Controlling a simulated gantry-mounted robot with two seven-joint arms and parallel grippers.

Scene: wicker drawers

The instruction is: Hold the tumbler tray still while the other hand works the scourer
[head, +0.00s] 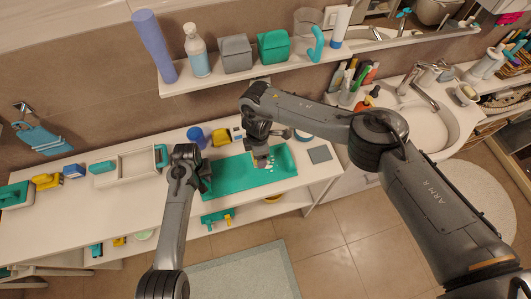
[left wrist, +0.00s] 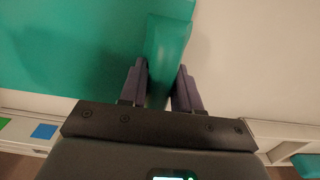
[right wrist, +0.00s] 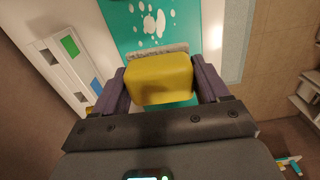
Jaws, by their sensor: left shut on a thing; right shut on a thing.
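The teal tumbler tray (head: 235,178) lies flat on the white counter, with a cluster of white spots on its surface. My left gripper (head: 204,184) is at the tray's left end. In the left wrist view its fingers (left wrist: 160,85) are shut on the tray's raised teal edge (left wrist: 168,45). My right gripper (head: 262,160) is over the right part of the tray. In the right wrist view it is shut on the yellow scourer (right wrist: 160,75), whose greyish pad faces the tray beside the white spots (right wrist: 150,20). Whether the pad touches the tray is unclear.
A blue cup (head: 196,137) and a yellow item (head: 221,137) stand behind the tray. A grey square (head: 320,154) lies to its right. A white bin (head: 128,167) stands to the left, with bare counter in front of it. A wall shelf (head: 200,82) with bottles and boxes hangs above.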

